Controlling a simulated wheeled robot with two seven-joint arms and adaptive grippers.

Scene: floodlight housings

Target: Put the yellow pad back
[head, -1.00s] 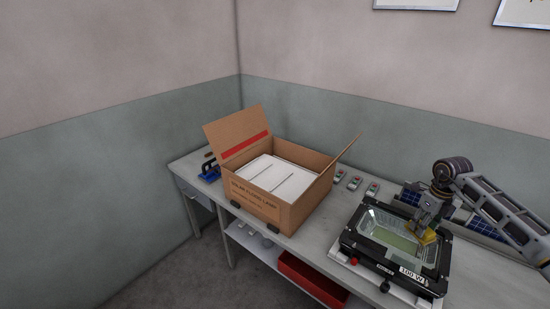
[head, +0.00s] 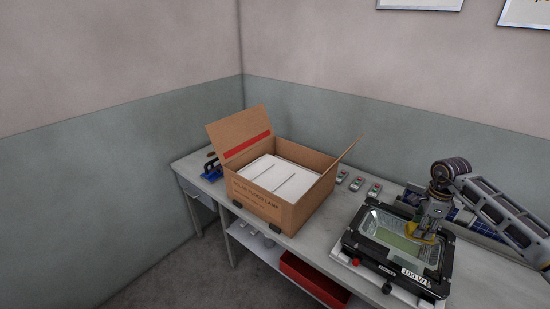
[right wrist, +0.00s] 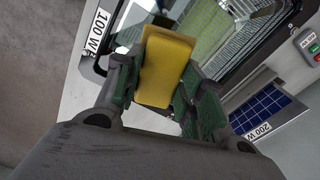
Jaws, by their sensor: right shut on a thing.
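The yellow pad (right wrist: 166,68) is held between the fingers of my right gripper (right wrist: 160,85), which is shut on it. In the head view the pad (head: 421,231) shows at the fingertips of my right gripper (head: 424,228), over the right part of the floodlight housing (head: 397,245). The housing is black-framed, lies face up, and carries a "100 W" label. I cannot tell whether the pad touches its glass. My left gripper is not in view.
An open cardboard box (head: 270,204) with white packing inside stands left of the housing. Small switch boxes (head: 357,184) and blue solar panels (head: 468,222) lie along the back. A blue tool (head: 211,171) is at the bench's far left end. A red bin (head: 312,280) is below the bench.

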